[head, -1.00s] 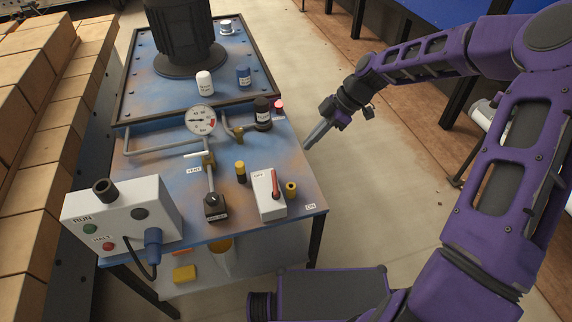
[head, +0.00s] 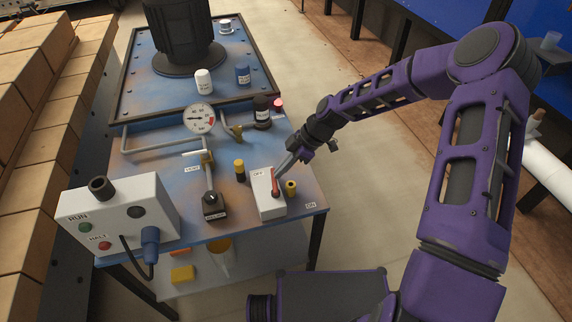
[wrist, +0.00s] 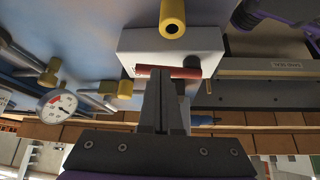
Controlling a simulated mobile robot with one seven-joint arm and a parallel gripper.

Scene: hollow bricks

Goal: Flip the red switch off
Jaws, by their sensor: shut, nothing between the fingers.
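The red switch lever (head: 274,187) is on a white box (head: 268,205) near the front right of the blue work table. An OFF label (head: 258,174) is at the far end of the box and an ON label (head: 311,205) is on the table near its front right corner. My gripper (head: 281,172) is shut and empty, with its tips at the lever. In the wrist view the red lever (wrist: 146,71) lies across just beyond the fingertips (wrist: 165,76), which hide part of it. I cannot tell whether they touch.
A black-based valve lever (head: 213,206) and a pressure gauge (head: 199,119) stand to the left. A grey control box (head: 120,215) is at the front left. The floor right of the table is clear.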

